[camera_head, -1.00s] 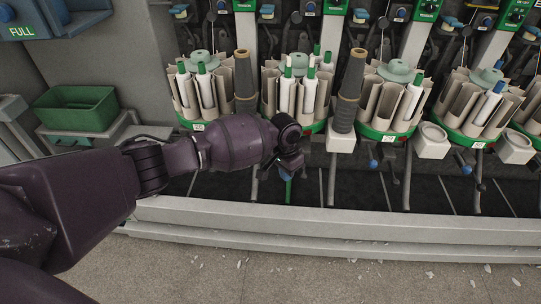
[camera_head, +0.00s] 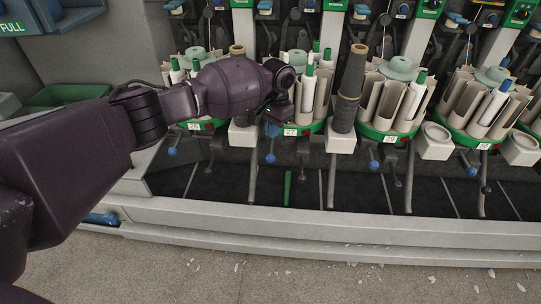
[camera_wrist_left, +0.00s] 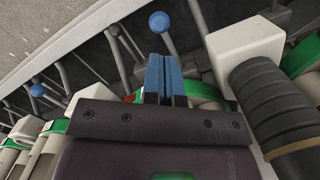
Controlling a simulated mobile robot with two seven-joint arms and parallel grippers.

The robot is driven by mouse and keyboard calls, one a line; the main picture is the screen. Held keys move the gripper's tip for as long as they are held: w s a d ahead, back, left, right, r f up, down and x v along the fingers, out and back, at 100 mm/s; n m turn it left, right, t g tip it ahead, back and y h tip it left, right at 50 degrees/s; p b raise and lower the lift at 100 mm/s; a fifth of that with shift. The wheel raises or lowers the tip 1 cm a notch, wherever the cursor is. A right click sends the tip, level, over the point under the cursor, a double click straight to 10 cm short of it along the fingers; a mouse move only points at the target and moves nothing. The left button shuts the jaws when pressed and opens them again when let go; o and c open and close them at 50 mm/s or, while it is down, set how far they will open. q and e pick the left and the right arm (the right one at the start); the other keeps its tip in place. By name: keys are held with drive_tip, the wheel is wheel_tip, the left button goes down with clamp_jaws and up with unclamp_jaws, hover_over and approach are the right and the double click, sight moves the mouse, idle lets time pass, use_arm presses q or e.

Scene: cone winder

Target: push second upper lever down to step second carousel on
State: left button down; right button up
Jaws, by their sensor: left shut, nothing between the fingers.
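The second carousel (camera_head: 315,124) is a green-rimmed ring of beige pockets with white and green tubes, partly hidden by my left arm. A lever with a blue ball knob (camera_head: 271,158) hangs below its front rim. My left gripper (camera_head: 273,130) is in front of the carousel's left front edge, above that knob and apart from it in the picture. The gripper's blue fingers (camera_wrist_left: 164,78) are shut and empty in the left wrist view. A blue ball knob (camera_wrist_left: 160,22) on a grey rod shows just beyond the fingertips there. My right gripper is not in view.
Similar carousels stand on both sides, such as one to the right (camera_head: 385,138). A dark wound cone (camera_head: 348,90) stands close to the right of the gripper. A grey ledge (camera_head: 330,222) runs along the front. A green bin (camera_head: 68,96) is at left.

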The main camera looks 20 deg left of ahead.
sight(271, 155)
use_arm(q)
drive_tip(key=shift+f, duration=0.1)
drive_tip(key=shift+s+f+b, duration=0.15)
drive_tip(key=shift+f+b, duration=0.15)
drive_tip(key=shift+f, duration=0.5)
drive_tip(key=f, duration=0.2)
drive_tip(key=f+b, duration=0.1)
drive_tip(key=f, duration=0.1)
drive_tip(key=shift+s+a+f+b, duration=0.1)
drive_tip(key=shift+s+f+b, duration=0.1)
drive_tip(key=shift+f+b, duration=0.15)
drive_tip(key=shift+f, duration=0.25)
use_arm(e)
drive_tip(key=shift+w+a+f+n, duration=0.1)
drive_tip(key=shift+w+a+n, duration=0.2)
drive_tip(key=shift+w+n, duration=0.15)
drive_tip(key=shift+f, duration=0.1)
